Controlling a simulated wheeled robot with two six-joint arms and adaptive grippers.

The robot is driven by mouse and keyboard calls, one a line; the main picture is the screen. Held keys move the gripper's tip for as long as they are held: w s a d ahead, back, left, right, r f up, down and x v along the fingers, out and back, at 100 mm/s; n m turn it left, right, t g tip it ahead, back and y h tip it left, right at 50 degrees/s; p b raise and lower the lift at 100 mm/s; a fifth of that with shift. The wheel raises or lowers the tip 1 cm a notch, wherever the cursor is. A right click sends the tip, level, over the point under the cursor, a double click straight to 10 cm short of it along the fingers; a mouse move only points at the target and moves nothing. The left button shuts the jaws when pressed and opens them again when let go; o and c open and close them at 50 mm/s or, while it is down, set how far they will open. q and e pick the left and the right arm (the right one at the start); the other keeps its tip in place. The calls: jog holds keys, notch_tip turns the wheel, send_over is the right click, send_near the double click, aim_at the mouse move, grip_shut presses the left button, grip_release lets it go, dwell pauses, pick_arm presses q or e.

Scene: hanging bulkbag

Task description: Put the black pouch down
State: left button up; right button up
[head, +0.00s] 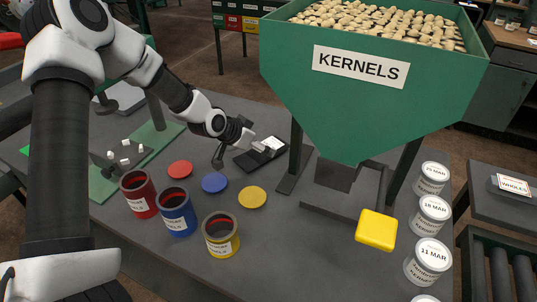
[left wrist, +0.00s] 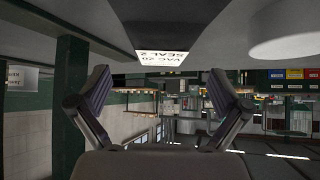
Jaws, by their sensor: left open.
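The black pouch (head: 243,163) lies on the grey table, left of the green hopper, with a white label on it. In the left wrist view the pouch (left wrist: 170,25) shows at the top, upside down, with its label facing the camera. My left gripper (head: 233,152) is at the pouch's left end, low over the table. Its fingers (left wrist: 160,85) are spread wide with nothing between them; the pouch is beyond them. My right gripper is not in view.
The green KERNELS hopper (head: 375,85) stands right of the pouch. Red (head: 180,169), blue (head: 215,183) and yellow (head: 252,197) discs lie in front, with red, blue and yellow tins nearer. A yellow paddle (head: 376,230) and white dated tins (head: 428,262) are at the right.

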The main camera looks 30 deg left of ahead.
pick_arm(q)
jog(key=x, duration=0.4)
jog(key=shift+w+f, duration=0.2)
jog(key=shift+f, duration=0.1)
jog(key=shift+s+r, duration=0.1)
jog(key=shift+r, duration=0.05)
jog(key=c, duration=1.3)
